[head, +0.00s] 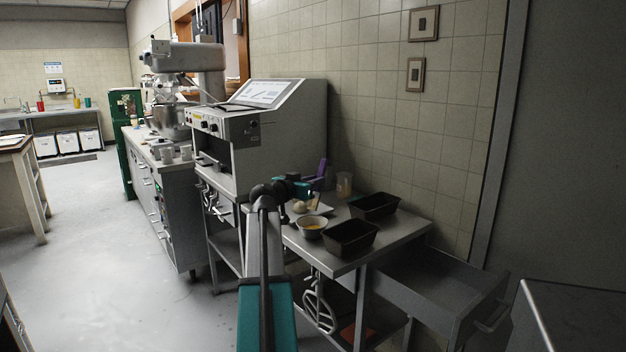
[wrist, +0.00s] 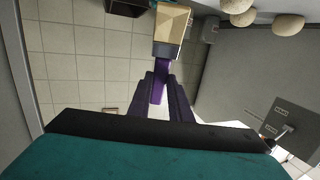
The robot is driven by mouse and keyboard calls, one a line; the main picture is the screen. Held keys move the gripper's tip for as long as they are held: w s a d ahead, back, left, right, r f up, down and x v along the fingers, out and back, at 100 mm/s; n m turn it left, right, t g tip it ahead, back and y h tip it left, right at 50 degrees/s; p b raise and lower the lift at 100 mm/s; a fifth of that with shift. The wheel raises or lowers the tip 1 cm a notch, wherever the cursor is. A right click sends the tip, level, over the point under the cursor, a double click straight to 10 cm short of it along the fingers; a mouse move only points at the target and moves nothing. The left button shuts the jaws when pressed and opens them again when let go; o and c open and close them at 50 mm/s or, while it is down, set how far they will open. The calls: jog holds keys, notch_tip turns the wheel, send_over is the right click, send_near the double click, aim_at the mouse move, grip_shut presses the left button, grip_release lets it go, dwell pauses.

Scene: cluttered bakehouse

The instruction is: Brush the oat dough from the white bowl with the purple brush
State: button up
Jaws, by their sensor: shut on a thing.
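My gripper (wrist: 163,84) has purple fingers shut on the purple brush (wrist: 161,68), whose tan bristle end (wrist: 172,22) points away from the wrist. In the head view the brush's tan end (head: 316,199) shows above the small table, close to the dough. The white bowl (head: 312,233) stands near the table's front left edge, with yellow contents inside. Just behind it, pale dough lumps (head: 300,207) lie on a light tray (head: 325,210), partly hidden by my arm. Rounded pale lumps also show at the wrist view's top right (wrist: 290,24). Whether the bristles touch anything is unclear.
Two dark loaf tins (head: 351,238) (head: 375,206) stand right of the bowl. A clear cup (head: 344,185) stands at the back by the tiled wall. A large grey machine (head: 290,135) closes off the left side. An open drawer (head: 435,287) juts out at right.

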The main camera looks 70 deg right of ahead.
aim_at(312, 203)
notch_tip(312, 203, down, 2)
jog(key=shift+f, duration=0.15)
notch_tip(312, 203, down, 6)
jog(key=b, duration=0.6)
jog(key=shift+r, duration=0.25)
dwell(0.7)
jog(key=shift+r+p, duration=1.3)
jog(key=shift+r, duration=3.2)
jog(key=shift+s, duration=0.1)
